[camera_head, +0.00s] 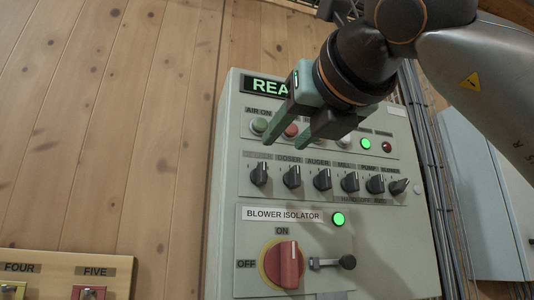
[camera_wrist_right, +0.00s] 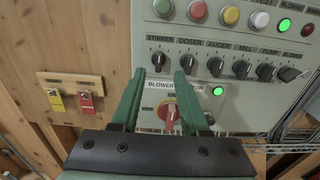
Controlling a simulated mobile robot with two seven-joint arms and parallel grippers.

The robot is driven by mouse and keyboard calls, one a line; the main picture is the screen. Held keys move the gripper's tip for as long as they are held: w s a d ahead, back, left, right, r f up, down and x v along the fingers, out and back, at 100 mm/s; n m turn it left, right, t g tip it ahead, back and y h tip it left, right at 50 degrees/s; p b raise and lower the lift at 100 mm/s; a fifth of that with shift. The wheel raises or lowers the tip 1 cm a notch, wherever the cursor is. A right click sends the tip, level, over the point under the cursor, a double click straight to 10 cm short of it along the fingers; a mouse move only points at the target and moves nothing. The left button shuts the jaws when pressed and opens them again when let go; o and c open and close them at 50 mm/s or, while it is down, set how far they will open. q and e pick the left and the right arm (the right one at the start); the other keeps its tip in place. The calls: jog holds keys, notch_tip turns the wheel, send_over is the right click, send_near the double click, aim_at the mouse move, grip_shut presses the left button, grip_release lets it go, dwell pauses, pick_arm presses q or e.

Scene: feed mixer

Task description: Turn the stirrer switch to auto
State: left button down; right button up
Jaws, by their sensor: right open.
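The stirrer switch is the leftmost black knob (camera_head: 259,174) in the row on the grey control panel (camera_head: 233,130). In the right wrist view the knob (camera_wrist_right: 158,59) sits under the STIRRER label, its pointer close to upright. My right gripper (camera_head: 287,138) is open and empty, in front of the panel's upper left part. In the right wrist view its green fingertips (camera_wrist_right: 159,73) frame the stirrer knob, one on each side in the picture. I cannot tell how far they are from it; no contact is clear. My left gripper is not in view.
Several similar black knobs continue right, up to the blower knob (camera_head: 399,187). Push buttons and lamps sit above. Below are the red blower isolator (camera_head: 284,264) and a lit green lamp (camera_head: 338,218). A board with padlocks (camera_wrist_right: 72,95) hangs on the wooden wall at left.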

aim_at(264, 162)
jog(key=p+x, duration=0.3)
jog(key=x, duration=0.6)
jog(key=shift+w+a, duration=0.15)
jog(key=shift+w, duration=0.05)
jog(key=shift+c, duration=0.2)
grip_shut()
